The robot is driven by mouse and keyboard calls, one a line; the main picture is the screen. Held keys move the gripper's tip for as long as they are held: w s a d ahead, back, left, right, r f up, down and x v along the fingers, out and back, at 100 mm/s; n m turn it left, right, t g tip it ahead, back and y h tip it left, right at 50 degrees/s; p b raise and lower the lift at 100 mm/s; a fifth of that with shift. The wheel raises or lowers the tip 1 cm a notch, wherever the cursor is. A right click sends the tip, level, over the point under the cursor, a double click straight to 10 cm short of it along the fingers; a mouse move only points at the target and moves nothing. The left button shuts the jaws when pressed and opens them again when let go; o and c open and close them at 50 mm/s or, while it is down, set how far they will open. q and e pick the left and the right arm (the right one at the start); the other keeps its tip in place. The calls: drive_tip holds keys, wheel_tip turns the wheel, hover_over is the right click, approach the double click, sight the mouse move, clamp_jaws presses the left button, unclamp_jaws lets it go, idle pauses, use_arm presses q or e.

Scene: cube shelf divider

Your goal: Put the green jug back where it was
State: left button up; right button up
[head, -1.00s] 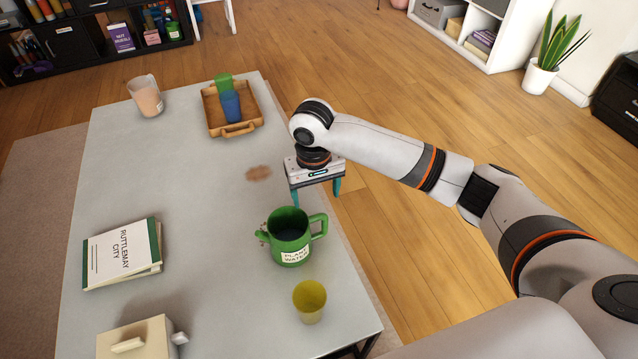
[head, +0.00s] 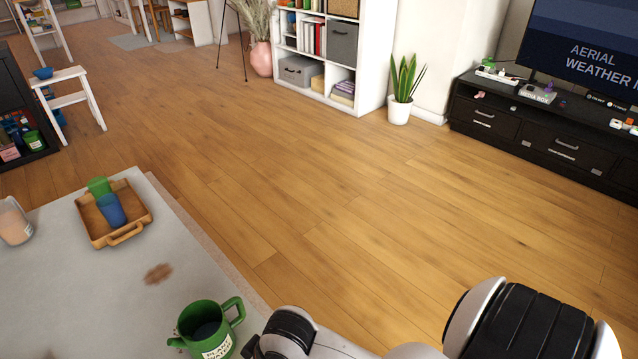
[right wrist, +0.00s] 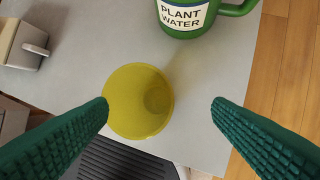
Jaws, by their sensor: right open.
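The green jug (head: 207,331), labelled "PLANT WATER", stands upright on the table at the bottom of the head view. Its handle points right. In the right wrist view the jug (right wrist: 190,14) shows at the top, with its upper part cut off. My right gripper (right wrist: 163,110) is open and empty, its two fingers on either side of a yellow cup (right wrist: 118,103) as seen from above. I cannot tell how far above the cup the fingers are. In the head view my right arm shows at the bottom, but its fingers are out of frame. My left gripper is not in view.
The grey table (head: 60,270) has a brown stain (head: 158,273). A tray (head: 92,222) with a green and a blue cup and a pinkish glass (head: 14,222) stand on it. Wooden floor (head: 330,210) is open beyond. A dark TV cabinet (head: 545,135) stands right.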

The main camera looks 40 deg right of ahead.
drive_tip(key=s+d+h, duration=0.2)
drive_tip(key=s+d, duration=0.6)
drive_tip(key=shift+m+h, duration=0.3)
drive_tip(key=shift+m, duration=0.1)
idle(0.5)
